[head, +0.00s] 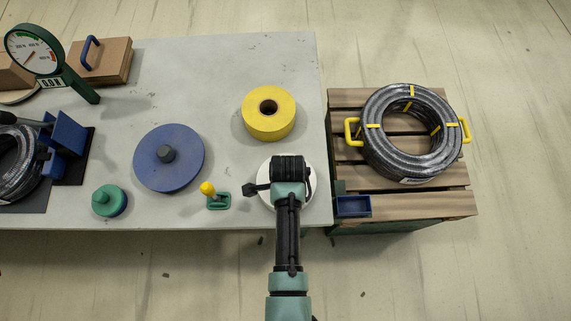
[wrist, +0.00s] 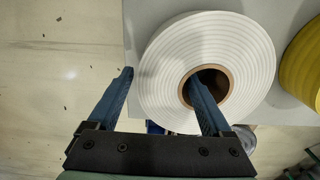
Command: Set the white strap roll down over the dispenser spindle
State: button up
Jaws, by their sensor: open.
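The white strap roll (wrist: 232,45) lies flat near the table's front right edge, with a brown cardboard core. In the head view the roll (head: 265,173) is partly hidden under my gripper (head: 280,187). In the wrist view my gripper (wrist: 160,78) is open across the roll's wall. One finger is over or in the core hole; the other is just outside the rim. I cannot tell how deep they reach. The dispenser spindle (head: 167,153) is a short dark post on a round blue disc (head: 150,172), left of the roll. Nothing is on it.
A yellow roll (head: 268,126) sits behind the white one. A yellow-topped green toggle (head: 212,197) and a green knobbed piece (head: 107,201) stand between and near the front. A dial gauge (head: 35,50) is at left. A hose coil (head: 383,150) lies on the pallet at right.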

jog(key=shift+p, duration=0.35)
dwell(0.3)
grip_shut()
jog(key=shift+w+r, duration=0.15)
jog(key=shift+w, duration=0.05)
dwell(0.4)
jog(key=shift+r+p, duration=0.65)
jog(key=shift+p, duration=0.15)
jog(key=shift+r+p, duration=2.4)
